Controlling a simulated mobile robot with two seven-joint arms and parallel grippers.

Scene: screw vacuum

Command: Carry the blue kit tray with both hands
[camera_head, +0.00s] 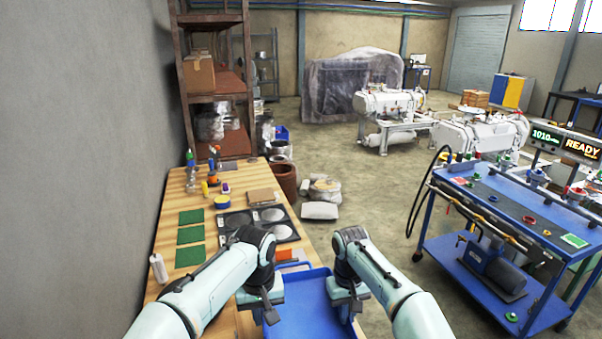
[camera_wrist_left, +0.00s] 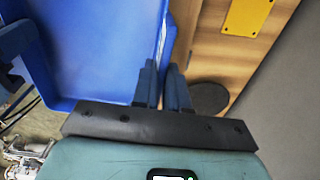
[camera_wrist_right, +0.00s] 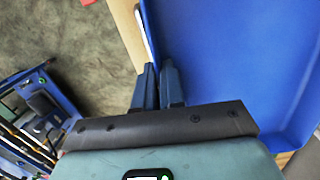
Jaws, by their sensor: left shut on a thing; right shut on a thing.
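The blue kit tray (camera_head: 300,308) is between my two arms at the bottom of the head view, and its lower end is cut off. My left gripper (camera_head: 268,312) is shut on the tray's left wall. In the left wrist view the tray (camera_wrist_left: 100,45) lies to the left of the fingers (camera_wrist_left: 163,88). My right gripper (camera_head: 347,306) is shut on the tray's right wall. In the right wrist view the tray (camera_wrist_right: 235,70) lies to the right of the fingers (camera_wrist_right: 158,88). The visible tray floor is bare. The fingertips are partly hidden in the head view.
A wooden workbench (camera_head: 172,235) runs along the left wall, with green sheets (camera_head: 190,235), a dark panel (camera_head: 238,217) and a white bottle (camera_head: 158,268) on it. A blue cart (camera_head: 465,262) with a READY display (camera_head: 580,148) stands right. Open floor (camera_head: 370,195) lies between them.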

